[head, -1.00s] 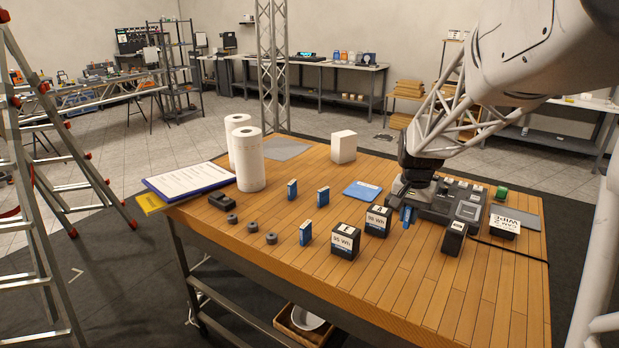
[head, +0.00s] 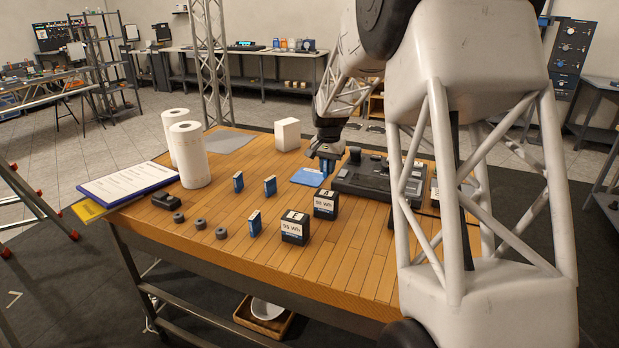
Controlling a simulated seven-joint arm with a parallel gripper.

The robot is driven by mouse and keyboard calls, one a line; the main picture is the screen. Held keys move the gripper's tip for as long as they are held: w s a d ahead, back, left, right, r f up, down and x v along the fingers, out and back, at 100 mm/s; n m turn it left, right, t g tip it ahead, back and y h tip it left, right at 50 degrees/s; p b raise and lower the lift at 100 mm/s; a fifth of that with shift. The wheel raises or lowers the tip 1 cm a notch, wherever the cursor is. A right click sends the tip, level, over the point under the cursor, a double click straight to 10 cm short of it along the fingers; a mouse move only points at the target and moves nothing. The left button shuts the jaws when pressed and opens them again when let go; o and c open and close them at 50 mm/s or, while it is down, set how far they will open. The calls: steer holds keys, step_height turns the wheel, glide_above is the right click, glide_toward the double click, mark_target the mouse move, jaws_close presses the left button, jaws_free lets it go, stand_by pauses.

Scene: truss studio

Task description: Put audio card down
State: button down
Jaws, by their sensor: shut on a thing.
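My gripper (head: 325,155) is shut on a small blue audio card (head: 326,166), held upright with its lower part showing under the fingers. The card is over or just beside the right part of a flat blue pad (head: 305,178) on the wooden table. I cannot tell whether the card touches the pad. Similar blue-and-white cards stand on the table to the left: one (head: 238,182) at the back, one (head: 270,186) beside it, and one (head: 255,223) nearer the front.
A dark device (head: 365,181) lies right of my gripper. Two black battery blocks (head: 295,227) (head: 325,204) stand in front. A white box (head: 287,135) is behind. My arm hides the table's right side.

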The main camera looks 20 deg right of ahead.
steer(key=shift+w+f, duration=0.2)
steer(key=shift+f, duration=0.7)
steer(key=shift+w+f, duration=0.2)
steer(key=shift+f, duration=0.65)
steer(key=shift+w+f, duration=0.2)
steer(key=shift+f, duration=0.7)
steer(key=shift+w, duration=0.15)
glide_above(318, 177)
steer(key=shift+w+d+f, duration=0.1)
steer(key=shift+d+f, duration=0.05)
steer(key=shift+f, duration=0.55)
steer(key=shift+f, duration=0.15)
steer(key=shift+f, duration=1.65)
steer(key=shift+f, duration=0.15)
steer(key=c, duration=1.1)
jaws_free()
steer(key=shift+r, duration=0.2)
